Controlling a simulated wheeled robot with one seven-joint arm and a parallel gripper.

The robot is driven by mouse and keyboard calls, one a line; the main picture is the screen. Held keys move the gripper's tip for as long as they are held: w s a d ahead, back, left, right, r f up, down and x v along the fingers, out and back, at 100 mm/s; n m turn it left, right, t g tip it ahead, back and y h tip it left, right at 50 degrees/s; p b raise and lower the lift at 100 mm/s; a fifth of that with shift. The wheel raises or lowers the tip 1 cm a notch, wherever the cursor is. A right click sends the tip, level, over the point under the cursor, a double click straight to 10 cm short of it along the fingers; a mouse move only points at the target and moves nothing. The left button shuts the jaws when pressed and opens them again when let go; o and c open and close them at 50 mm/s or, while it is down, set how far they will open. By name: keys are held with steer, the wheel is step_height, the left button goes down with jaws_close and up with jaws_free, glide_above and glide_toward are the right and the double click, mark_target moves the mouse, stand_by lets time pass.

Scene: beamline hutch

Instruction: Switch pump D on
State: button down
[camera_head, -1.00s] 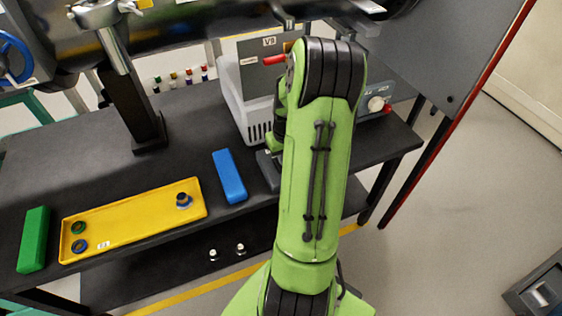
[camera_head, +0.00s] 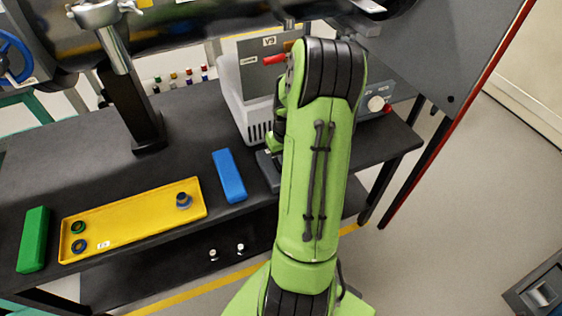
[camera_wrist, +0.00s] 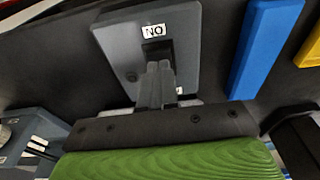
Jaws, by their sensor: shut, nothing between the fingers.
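A grey switch box (camera_wrist: 188,63) with an ON label (camera_wrist: 153,31), seen upside down, fills the upper middle of the wrist view. A second label on it is mostly hidden by my fingers. My gripper (camera_wrist: 160,69) is shut and empty, its fingertips over the dark recess in the middle of the box. The switch lever is not clearly visible, and I cannot tell whether the fingertips touch it. In the head view only an edge of the box (camera_head: 267,171) shows beside my green arm, which hides my fingers. No pump D name is readable.
A blue block (camera_head: 229,176) lies left of the box. A yellow tray (camera_head: 130,214) with several rings and a green block (camera_head: 33,239) are farther left. A white-grey unit (camera_head: 232,105) stands behind. A grey device with a knob (camera_head: 376,103) is at right.

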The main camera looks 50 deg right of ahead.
steer(key=shift+f+b, duration=0.6)
steer(key=shift+f, duration=0.2)
steer(key=shift+r, duration=0.1)
step_height(320, 180, up, 7)
steer(key=p, duration=0.5)
steer(key=shift+p, duration=0.3)
stand_by(0.4)
